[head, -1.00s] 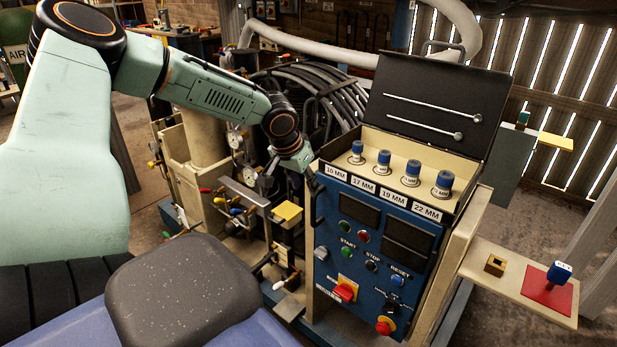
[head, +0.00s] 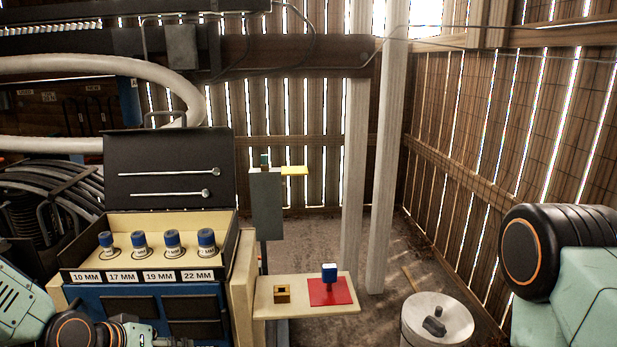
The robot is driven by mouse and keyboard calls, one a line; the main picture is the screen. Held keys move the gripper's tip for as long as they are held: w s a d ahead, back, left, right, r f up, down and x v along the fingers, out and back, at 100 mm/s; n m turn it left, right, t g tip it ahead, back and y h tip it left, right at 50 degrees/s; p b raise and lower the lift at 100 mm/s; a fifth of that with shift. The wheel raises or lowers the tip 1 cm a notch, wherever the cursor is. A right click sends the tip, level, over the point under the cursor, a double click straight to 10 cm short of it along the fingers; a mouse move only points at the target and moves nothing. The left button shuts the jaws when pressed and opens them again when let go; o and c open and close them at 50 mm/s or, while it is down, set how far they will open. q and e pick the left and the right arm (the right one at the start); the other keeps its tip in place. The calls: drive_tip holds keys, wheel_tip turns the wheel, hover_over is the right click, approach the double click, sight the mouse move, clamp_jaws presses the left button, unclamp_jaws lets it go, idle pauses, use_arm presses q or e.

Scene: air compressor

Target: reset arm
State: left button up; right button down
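My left arm (head: 22,305) comes in at the lower left, in front of the compressor's blue control panel (head: 150,308). The end of that arm, with my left gripper (head: 172,342), is cut by the bottom edge, so its fingers cannot be made out. My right arm (head: 580,285) shows at the right edge as a black joint and a pale green link. Its gripper is out of view.
The open case (head: 68,257) holds several blue-topped sockets (head: 172,243) marked 10 to 22 MM. A side shelf (head: 265,302) bears a small brass block (head: 282,294) and a blue-headed piece (head: 329,273) on a red mat (head: 345,292). A white drum (head: 455,315) stands at right.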

use_arm(q)
drive_tip(key=s+d+f+m+g+y+b, duration=0.1)
drive_tip(key=s+d+f+g+b, duration=0.1)
drive_tip(key=s+f, duration=1)
drive_tip(key=s+d+f+m+g+y+b, duration=0.1)
drive_tip(key=s+f+g+b, duration=0.3)
drive_tip(key=s+f, duration=0.8)
drive_tip(key=s+d+g+y, duration=0.1)
drive_tip(key=s, duration=0.5)
drive_tip(key=shift+g+y, duration=0.3)
drive_tip(key=shift+s+r, duration=0.1)
drive_tip(key=shift+s+a, duration=0.1)
drive_tip(key=shift+a, duration=0.05)
